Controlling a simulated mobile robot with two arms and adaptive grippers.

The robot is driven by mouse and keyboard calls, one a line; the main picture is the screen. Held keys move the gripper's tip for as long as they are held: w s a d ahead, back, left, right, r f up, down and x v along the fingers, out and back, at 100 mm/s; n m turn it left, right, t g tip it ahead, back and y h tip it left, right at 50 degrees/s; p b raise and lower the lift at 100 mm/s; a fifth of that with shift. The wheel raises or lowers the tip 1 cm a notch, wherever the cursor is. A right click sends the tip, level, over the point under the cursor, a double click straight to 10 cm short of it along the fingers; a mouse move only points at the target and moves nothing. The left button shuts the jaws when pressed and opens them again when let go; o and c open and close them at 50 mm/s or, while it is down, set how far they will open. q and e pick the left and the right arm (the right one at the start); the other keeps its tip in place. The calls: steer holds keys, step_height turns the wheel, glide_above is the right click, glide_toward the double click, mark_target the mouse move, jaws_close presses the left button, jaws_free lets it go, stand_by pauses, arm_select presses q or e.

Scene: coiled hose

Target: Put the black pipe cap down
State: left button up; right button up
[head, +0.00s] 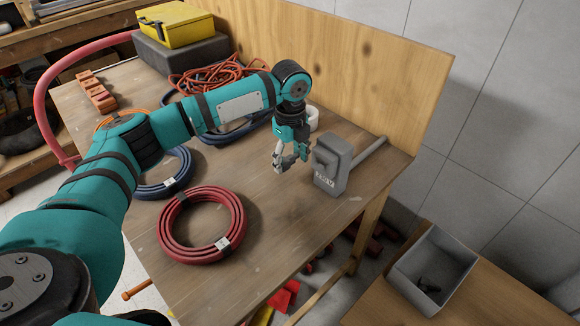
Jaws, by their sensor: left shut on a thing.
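My left gripper (289,161) is over the rear right part of the wooden table (275,245), just left of a grey block-shaped object. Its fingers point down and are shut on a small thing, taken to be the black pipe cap. The cap is too small and too hidden by the fingers to make out clearly. I cannot tell whether it touches the tabletop. My right gripper is out of view.
The grey object (329,170) with a rod stands close right of the gripper. A coiled red hose (168,241), blue coils (177,178), orange cord (205,75) and yellow case (174,24) occupy the left and back. A grey bin (408,285) sits lower right. The table's front middle is clear.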

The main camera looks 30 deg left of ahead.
mark_target(290, 175)
arm_select(q)
steer(key=shift+f, duration=1.75)
steer(key=shift+f, duration=0.1)
steer(key=o, duration=1.1)
step_height(290, 175, up, 12)
steer(key=shift+s+d+r, duration=0.1)
steer(key=shift+r, duration=0.05)
